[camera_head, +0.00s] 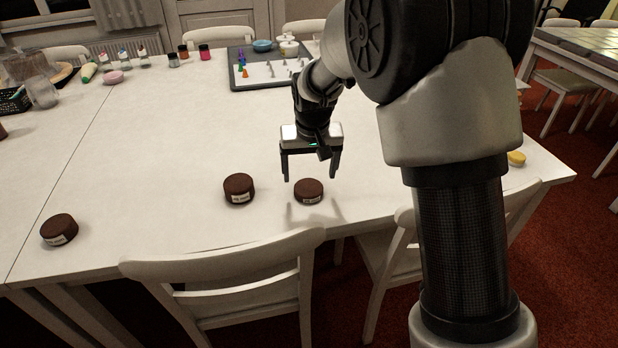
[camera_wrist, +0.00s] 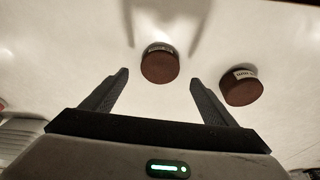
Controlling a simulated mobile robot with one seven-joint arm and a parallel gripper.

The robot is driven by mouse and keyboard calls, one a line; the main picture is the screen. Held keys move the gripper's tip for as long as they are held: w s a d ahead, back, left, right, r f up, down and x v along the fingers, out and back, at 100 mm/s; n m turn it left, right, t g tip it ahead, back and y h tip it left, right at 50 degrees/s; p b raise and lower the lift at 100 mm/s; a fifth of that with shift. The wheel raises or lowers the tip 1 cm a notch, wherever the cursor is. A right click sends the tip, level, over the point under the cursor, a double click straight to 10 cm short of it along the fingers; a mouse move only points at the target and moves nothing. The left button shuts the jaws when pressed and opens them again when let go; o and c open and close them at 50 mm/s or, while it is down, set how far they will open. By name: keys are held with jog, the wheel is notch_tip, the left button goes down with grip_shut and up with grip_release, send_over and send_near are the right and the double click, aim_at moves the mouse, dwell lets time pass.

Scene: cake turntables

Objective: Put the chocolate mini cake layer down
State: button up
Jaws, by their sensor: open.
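Several dark brown cake layers with small white labels rest on the white table (camera_head: 150,135); the label text is too small to read, so I cannot tell which is the chocolate mini cake layer. One brown layer (camera_head: 308,190) lies flat below my gripper (camera_head: 311,178). In the wrist view this layer (camera_wrist: 160,66) sits just beyond and between the fingertips. My gripper is open and empty above it. A second brown layer (camera_head: 239,188) lies just to its left; it also shows at right in the wrist view (camera_wrist: 241,88). A third (camera_head: 59,229) lies at far left.
A dark tray (camera_head: 236,82) with coloured piping tips stands at the back. Jars (camera_head: 204,52) and bottles line the back edge. White chairs (camera_head: 230,275) stand against the front edge. A yellow item (camera_head: 516,158) lies at right. The table's middle left is clear.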

aim_at(310, 197)
jog(key=s+d+r+t+p, duration=0.1)
jog(key=s+d+r, duration=0.45)
jog(key=r, duration=0.25)
jog(key=s+d+r, duration=0.4)
jog(key=s+r, duration=0.2)
jog(key=r, duration=0.2)
jog(key=s+d+r+m, duration=0.1)
jog(key=s+d, duration=0.2)
jog(key=s, duration=0.6)
jog(key=s+d+r+t, duration=0.1)
jog(key=s+d, duration=0.3)
jog(key=s, duration=0.5)
jog(key=shift+m+h, duration=0.3)
jog(key=shift+m, duration=0.1)
